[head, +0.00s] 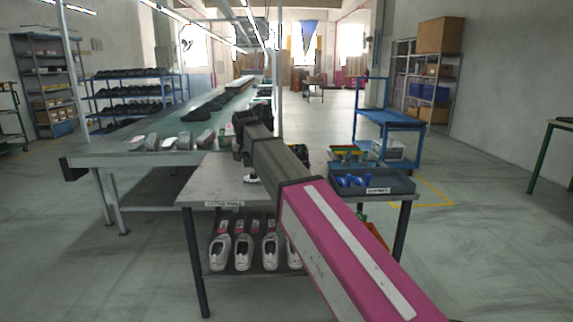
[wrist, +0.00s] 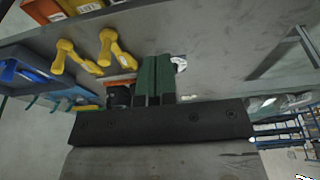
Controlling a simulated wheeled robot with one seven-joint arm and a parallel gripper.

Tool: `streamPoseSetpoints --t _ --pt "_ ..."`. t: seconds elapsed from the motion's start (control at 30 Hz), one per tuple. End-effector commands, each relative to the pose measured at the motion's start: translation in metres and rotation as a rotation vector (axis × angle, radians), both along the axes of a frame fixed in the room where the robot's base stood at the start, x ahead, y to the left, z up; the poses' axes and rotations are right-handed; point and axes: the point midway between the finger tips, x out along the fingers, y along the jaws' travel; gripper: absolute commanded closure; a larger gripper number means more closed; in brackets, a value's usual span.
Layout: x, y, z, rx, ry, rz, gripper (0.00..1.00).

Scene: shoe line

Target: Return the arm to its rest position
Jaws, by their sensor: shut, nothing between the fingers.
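My arm, magenta with dark links, reaches from the lower right of the head view up over the grey work table (head: 205,180). Its dark end is raised above the table's back part; the fingertips cannot be made out there. In the wrist view my gripper (wrist: 154,62) shows two dark green fingers pressed together, with nothing between them. A grey table surface lies beyond the fingertips, with a small white item (wrist: 179,63) beside them.
A grey bin (head: 400,184) with blue items stands on the table's right. White shoes (head: 243,252) fill the lower shelf. A conveyor (head: 110,157) with shoes runs behind, left. A blue cart (head: 388,117) stands right. Two yellow tools (wrist: 113,50) show in the wrist view. Floor at right is open.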

Motion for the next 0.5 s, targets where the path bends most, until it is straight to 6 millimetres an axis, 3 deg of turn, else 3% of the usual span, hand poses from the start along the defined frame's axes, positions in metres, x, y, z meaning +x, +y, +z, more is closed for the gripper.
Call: streamPoseSetpoints --t 0.27,0.5 --pt "-0.003 -0.024 -0.031 -0.006 0.015 -0.003 1.0" --pt "-0.01 -0.056 -0.07 -0.014 0.035 -0.007 1.0"
